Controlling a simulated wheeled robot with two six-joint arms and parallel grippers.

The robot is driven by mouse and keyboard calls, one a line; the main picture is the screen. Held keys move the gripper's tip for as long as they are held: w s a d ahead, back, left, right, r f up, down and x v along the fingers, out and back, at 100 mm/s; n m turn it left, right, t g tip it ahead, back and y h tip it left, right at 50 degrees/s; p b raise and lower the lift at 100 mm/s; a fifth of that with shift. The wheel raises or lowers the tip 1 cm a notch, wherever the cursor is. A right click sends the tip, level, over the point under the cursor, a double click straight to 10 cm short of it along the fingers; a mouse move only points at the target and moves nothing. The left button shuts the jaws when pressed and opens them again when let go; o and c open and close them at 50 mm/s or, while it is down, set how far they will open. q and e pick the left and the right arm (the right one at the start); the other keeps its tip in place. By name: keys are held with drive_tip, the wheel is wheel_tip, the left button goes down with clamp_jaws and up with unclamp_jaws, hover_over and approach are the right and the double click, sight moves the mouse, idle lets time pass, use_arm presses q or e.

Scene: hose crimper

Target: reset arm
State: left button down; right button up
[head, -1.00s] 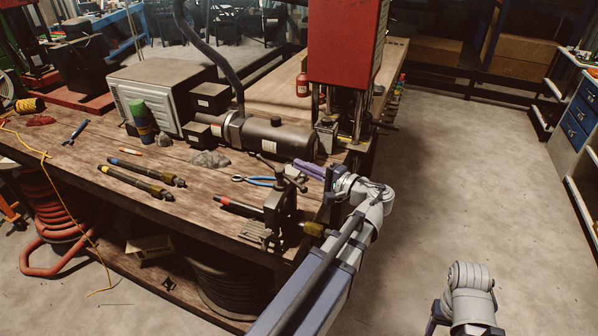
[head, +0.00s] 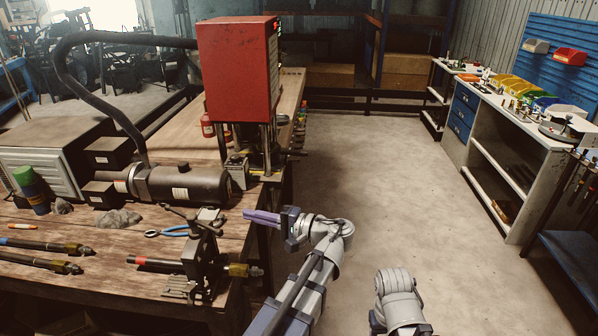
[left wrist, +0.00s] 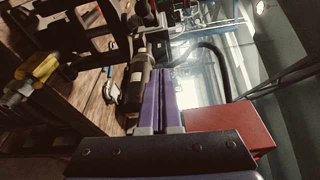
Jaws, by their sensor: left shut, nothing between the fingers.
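My left gripper (head: 262,217) has purple fingers and is shut and empty. In the head view it points left, just beyond the bench's right edge, beside the vise. In the left wrist view its closed fingers (left wrist: 160,100) lie side by side with nothing between them. The right arm shows only as a grey link low in the head view, and its gripper is not visible. The red crimper (head: 238,72) stands on the wooden bench (head: 110,222) beyond the left gripper. A hose with a red band (head: 150,262) is at the vise (head: 200,250).
A dark cylinder (head: 185,186) and blue-handled pliers (head: 168,231) are on the bench, with two hoses (head: 40,246) at left. Open concrete floor (head: 390,190) lies right of the bench. A shelf unit (head: 510,150) with coloured bins stands at the right.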

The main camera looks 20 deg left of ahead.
use_arm(q)
drive_tip(key=shift+f, duration=0.1)
drive_tip(key=s+d+f+m+h, duration=0.1)
drive_tip(key=s+d+f+h, duration=0.3)
drive_tip(key=d+f+h, duration=0.35)
drive_tip(key=s+d+f+m+h, duration=0.1)
drive_tip(key=s+d+f+h, duration=0.3)
drive_tip(key=d+f, duration=0.6)
drive_tip(key=s+d+f+h, duration=0.3)
drive_tip(key=d+h, duration=0.2)
drive_tip(key=d, duration=0.2)
drive_tip(key=shift+d+f+g, duration=0.25)
drive_tip(key=shift+f+g, duration=0.05)
